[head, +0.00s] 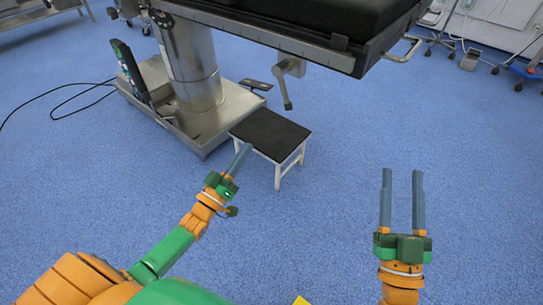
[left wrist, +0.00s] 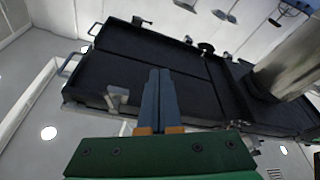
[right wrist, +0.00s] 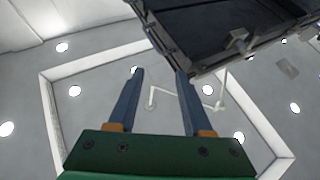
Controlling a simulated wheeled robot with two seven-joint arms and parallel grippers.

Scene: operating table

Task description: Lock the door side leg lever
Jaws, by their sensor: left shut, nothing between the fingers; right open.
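A grey metal lever (head: 288,88) hangs down below the edge of the operating table (head: 300,45). It also shows against the table's underside in the left wrist view (left wrist: 117,97) and in the right wrist view (right wrist: 238,43). I cannot tell whether it is locked. My left gripper (head: 244,150) is shut and empty, lower in the head view than the lever and apart from it. Its closed fingers (left wrist: 159,72) point up at the table's underside. My right gripper (head: 402,172) is open and empty, to the right of the lever and away from it.
A black-topped step stool (head: 270,133) stands on the floor below the lever, close to my left gripper in the picture. The table's steel column (head: 195,80) and wide base (head: 215,120) are at the left.

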